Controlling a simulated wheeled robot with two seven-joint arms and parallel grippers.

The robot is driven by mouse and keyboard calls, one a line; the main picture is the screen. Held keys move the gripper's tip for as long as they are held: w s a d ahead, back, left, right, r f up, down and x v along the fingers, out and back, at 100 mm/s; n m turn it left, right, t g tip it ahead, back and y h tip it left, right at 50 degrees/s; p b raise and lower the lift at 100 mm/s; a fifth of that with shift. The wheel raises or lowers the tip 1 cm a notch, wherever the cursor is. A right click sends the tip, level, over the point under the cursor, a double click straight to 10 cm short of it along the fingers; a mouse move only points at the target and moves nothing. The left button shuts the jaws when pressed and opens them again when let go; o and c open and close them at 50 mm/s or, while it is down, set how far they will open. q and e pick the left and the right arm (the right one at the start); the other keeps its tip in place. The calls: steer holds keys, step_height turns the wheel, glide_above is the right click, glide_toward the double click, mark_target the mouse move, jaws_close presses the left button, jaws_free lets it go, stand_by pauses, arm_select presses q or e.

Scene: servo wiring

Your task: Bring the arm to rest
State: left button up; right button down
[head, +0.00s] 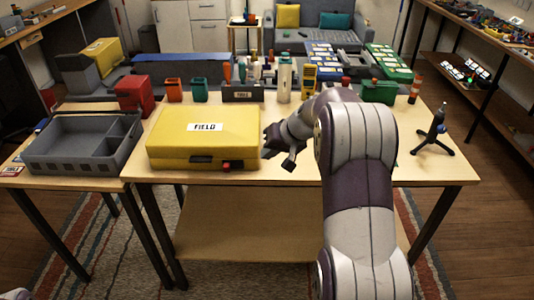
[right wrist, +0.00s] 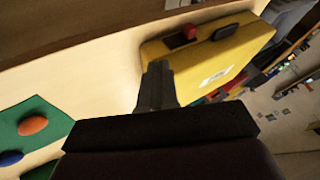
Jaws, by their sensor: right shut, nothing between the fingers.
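My right arm comes up from the bottom right in the head view and bends to the left over the table. My right gripper (head: 283,146) is shut and empty, just right of the yellow FIELD case (head: 203,138). In the right wrist view the shut fingers (right wrist: 156,88) point toward the case (right wrist: 215,62), over bare tabletop. I cannot tell whether they touch the case. My left gripper is not in view.
A grey divided tray (head: 37,168) stands on the left table. Bins, tools and bottles line the back of the main table (head: 300,170). A small black tripod stand (head: 433,133) stands at the right. In the right wrist view a green mat (right wrist: 30,125) holds coloured pieces.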

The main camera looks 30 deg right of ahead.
steer(key=shift+d, duration=0.15)
steer(key=s+a+f+m+g+h+p, duration=0.1)
steer(key=s+a+f+m+g, duration=0.15)
steer(key=s+f, duration=0.4)
steer(key=s+a+r+n+g+h+p, duration=0.1)
steer(key=s+a+r+n+p, duration=0.2)
steer(key=s+a, duration=0.4)
steer(key=s+a+r+n+g+p, duration=0.2)
steer(key=s+a+r+n+p, duration=0.2)
steer(key=s+a, duration=0.3)
steer(key=s, duration=0.2)
steer(key=shift+s+r+h+p, duration=0.3)
steer(key=shift+s+h+p, duration=0.05)
steer(key=shift+h, duration=0.05)
steer(key=shift+s, duration=0.1)
